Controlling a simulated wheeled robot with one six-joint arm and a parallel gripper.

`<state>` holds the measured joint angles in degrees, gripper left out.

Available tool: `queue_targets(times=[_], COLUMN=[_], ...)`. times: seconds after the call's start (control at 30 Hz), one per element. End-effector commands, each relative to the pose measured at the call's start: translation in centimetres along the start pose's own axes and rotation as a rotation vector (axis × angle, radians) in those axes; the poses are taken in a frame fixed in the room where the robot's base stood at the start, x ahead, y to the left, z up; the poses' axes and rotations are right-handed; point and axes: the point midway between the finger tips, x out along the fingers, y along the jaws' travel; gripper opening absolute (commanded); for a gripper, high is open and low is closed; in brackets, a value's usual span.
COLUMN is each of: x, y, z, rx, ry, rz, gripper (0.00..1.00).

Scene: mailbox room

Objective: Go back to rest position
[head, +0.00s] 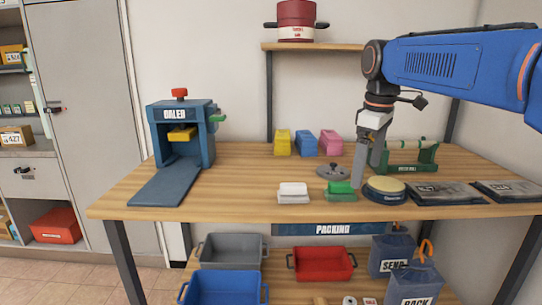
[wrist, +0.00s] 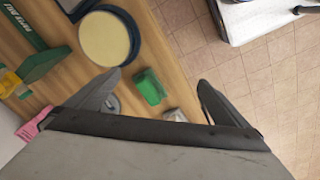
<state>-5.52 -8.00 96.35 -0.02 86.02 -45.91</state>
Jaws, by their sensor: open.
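My gripper (head: 368,165) hangs from the blue arm over the right part of the wooden table (head: 240,192), pointing down. In the wrist view, my gripper (wrist: 155,95) has its two grey fingers spread apart with nothing held between them. A green block (head: 341,188) on a stand lies on the table just left of the gripper; it also shows between the fingers in the wrist view (wrist: 150,87), below them. A round, cream-topped tin (head: 384,189) is right beside it. A white block (head: 293,189) is left of the green one.
A grey pot lid (head: 332,172), yellow (head: 283,142), blue (head: 306,143) and pink (head: 331,143) blocks, a green roll holder (head: 412,158) and dark flat packs (head: 446,193) crowd the table. A blue press (head: 182,135) stands left. Bins (head: 322,264) sit below. A shelf (head: 330,47) is above.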

Motion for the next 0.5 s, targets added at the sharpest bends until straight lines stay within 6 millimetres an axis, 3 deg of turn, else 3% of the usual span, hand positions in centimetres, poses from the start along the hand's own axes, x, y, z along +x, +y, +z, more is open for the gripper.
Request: queue_targets(times=[0.27, 0.5], x=[3.4, 7.6], y=[-5.2, -9.7], z=[6.5, 11.7], rx=[0.245, 0.46], ry=[0.065, 0.132], rz=[0.059, 0.101], gripper=[1.0, 1.0])
